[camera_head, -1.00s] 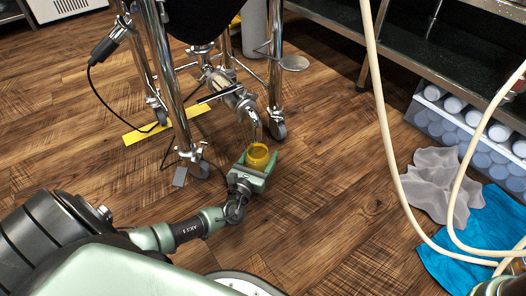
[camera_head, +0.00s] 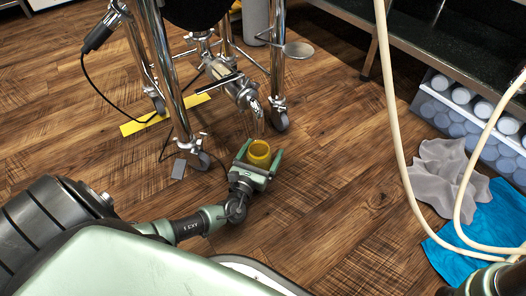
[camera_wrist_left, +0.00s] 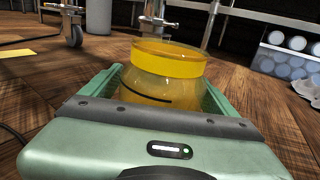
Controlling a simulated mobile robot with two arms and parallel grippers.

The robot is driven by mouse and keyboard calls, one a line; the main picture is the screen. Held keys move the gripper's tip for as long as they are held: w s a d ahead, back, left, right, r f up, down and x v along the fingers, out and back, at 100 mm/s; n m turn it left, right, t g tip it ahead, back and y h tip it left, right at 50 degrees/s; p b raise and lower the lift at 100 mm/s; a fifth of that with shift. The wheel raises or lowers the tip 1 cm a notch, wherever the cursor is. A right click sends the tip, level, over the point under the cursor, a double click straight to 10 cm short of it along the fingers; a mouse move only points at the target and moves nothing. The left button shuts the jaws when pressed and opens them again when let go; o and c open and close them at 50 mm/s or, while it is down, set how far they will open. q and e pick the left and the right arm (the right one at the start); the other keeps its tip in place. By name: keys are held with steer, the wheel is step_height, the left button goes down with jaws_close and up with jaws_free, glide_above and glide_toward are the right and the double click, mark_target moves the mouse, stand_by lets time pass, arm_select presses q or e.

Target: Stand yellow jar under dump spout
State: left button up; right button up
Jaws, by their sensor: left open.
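The yellow jar (camera_head: 259,151) is a translucent, open-topped jar standing upright on the wood floor. In the left wrist view the jar (camera_wrist_left: 165,72) sits between the green fingers, with a dark line on its side. My left gripper (camera_head: 259,158) is open around it, with a finger on each side. The dump spout (camera_head: 256,112) is a shiny metal pipe end just beyond the jar in the head view. In the left wrist view the spout (camera_wrist_left: 153,22) is behind the jar's rim. I cannot tell whether its mouth is directly over the jar.
A wheeled metal stand (camera_head: 175,100) surrounds the spout, with a caster (camera_head: 279,119) near the jar. Pale hoses (camera_head: 391,110) hang at the right. A grey cloth (camera_head: 440,175), a blue cloth (camera_head: 487,230) and a crate (camera_head: 470,125) are on the right floor. The floor in front is clear.

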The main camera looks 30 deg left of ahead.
arm_select(q)
steer(key=s+p, duration=0.1)
steer(key=s, duration=0.2)
steer(key=s+d+p, duration=0.1)
steer(key=s+p, duration=0.1)
steer(key=s, duration=0.2)
steer(key=s+p, duration=0.1)
steer(key=s, duration=0.2)
steer(key=shift+s+d+r+p, duration=0.1)
steer(key=shift+s+d+p, duration=0.25)
steer(key=shift+s+d, duration=0.1)
steer(key=shift+s, duration=0.45)
